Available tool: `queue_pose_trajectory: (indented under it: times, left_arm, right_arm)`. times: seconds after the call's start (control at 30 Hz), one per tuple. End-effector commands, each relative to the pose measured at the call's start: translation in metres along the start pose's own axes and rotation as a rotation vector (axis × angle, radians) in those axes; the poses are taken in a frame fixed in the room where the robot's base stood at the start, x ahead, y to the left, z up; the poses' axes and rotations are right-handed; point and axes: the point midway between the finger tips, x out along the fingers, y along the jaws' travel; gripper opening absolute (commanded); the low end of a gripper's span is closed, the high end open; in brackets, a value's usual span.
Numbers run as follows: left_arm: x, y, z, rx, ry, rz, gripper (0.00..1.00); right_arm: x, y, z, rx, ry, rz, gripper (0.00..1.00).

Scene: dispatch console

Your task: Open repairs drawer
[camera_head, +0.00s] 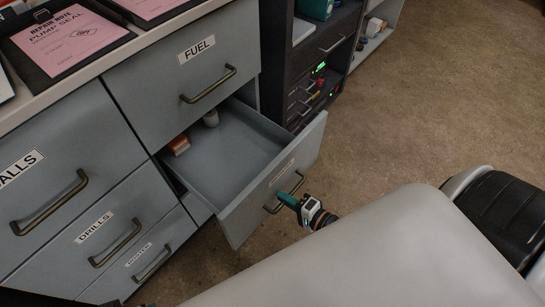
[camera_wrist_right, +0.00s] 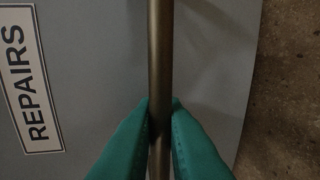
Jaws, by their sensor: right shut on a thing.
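The grey repairs drawer (camera_head: 240,142) stands pulled well out of the cabinet in the head view, with its inside showing. Its front carries a bronze bar handle (camera_head: 299,182). The handle (camera_wrist_right: 160,50) and the REPAIRS label (camera_wrist_right: 30,80) show close up in the right wrist view. My right gripper (camera_head: 289,200) is at the drawer front, and its teal fingers (camera_wrist_right: 160,135) are shut on the handle, one on each side. A reddish block (camera_head: 180,145) and a small grey cylinder (camera_head: 211,118) are at the drawer's back. My left gripper is not clearly in view.
The fuel drawer (camera_head: 150,90) above and the drills drawer (camera_head: 85,225) at left are shut. Pink repair notes (camera_head: 70,38) lie on the counter. A dark rack (camera_head: 318,70) stands behind the open drawer. Bare carpet (camera_head: 440,90) lies to the right.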

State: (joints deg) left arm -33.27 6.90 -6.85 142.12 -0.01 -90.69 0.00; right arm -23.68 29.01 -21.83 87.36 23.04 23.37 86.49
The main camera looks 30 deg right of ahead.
Motion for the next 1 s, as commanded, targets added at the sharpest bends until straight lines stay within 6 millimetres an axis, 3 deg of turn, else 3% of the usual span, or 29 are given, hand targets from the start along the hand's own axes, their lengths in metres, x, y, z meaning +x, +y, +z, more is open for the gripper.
queue_pose_trajectory:
  times: [0.1, 0.4, 0.63, 1.0]
  left_arm:
    - [-0.011, 0.0, 0.004, 0.0, -0.001, 0.0, 0.74]
    - [0.033, -0.002, 0.003, 0.002, 0.019, -0.004, 0.74]
    - [0.045, -0.002, 0.001, 0.003, 0.024, -0.005, 0.74]
    - [0.047, -0.002, 0.001, 0.003, 0.024, -0.005, 0.74]
  right_arm:
    - [-0.032, -0.006, 0.0, -0.002, 0.001, -0.01, 0.0]
    - [-0.081, -0.017, 0.0, 0.0, 0.0, -0.005, 0.0]
    - [-0.095, -0.02, 0.0, 0.0, 0.0, -0.003, 0.0]
    - [-0.097, -0.021, 0.0, 0.0, 0.0, -0.002, 0.0]
